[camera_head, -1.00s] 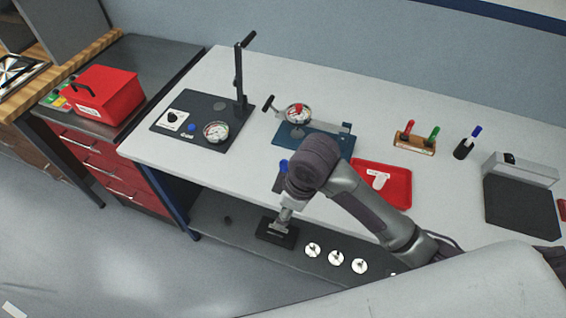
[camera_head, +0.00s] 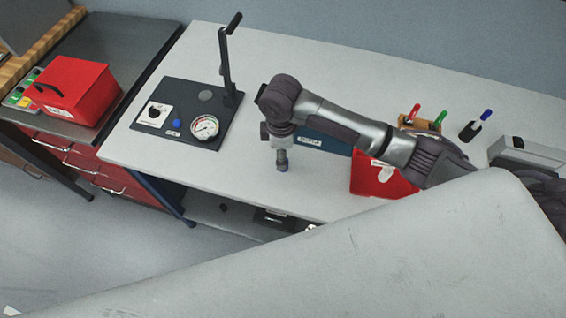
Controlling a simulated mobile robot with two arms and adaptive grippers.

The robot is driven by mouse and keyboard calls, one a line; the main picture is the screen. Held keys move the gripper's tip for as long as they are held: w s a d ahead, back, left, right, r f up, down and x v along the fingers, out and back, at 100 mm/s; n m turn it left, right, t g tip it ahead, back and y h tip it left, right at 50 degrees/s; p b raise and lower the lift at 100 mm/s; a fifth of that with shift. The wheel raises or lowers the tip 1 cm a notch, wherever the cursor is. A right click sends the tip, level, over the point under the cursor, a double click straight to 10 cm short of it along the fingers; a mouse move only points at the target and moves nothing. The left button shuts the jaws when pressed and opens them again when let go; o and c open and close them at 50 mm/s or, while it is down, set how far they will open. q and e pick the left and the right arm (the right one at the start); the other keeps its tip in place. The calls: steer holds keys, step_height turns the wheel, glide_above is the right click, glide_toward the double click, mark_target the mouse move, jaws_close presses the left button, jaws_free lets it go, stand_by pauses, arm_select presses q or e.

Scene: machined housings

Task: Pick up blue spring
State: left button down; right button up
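I cannot clearly pick out a blue spring. A small blue round piece (camera_head: 176,123) sits on the black plate (camera_head: 160,138) with the gauge, but I cannot tell whether it is a button. My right arm comes in from the right, and its gripper (camera_head: 282,166) points down over the table's front part, left of the red tray. Its fingertips look narrow and close together, too small to tell if they hold anything. The table spot under it is partly hidden. My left gripper is not in view.
A black lever stand (camera_head: 229,65) rises from the black plate. A blue fixture (camera_head: 325,143) and red tray (camera_head: 367,183) are partly behind my arm. Colored markers (camera_head: 414,113) stand behind it. A red box (camera_head: 72,88) is on the left cabinet. The table's left front is clear.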

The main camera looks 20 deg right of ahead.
steer(key=f, duration=0.1)
steer(key=f+p, duration=0.1)
steer(key=shift+d+f, duration=0.3)
steer(key=shift+f, duration=0.05)
step_height(320, 180, down, 3)
steer(key=shift+w+r+p, duration=0.1)
steer(key=shift+p, duration=0.25)
steer(key=c, duration=0.7)
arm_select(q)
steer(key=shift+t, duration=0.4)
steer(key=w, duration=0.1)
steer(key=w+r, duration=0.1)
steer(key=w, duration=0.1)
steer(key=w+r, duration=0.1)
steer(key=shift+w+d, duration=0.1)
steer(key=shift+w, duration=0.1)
arm_select(e)
jaws_close()
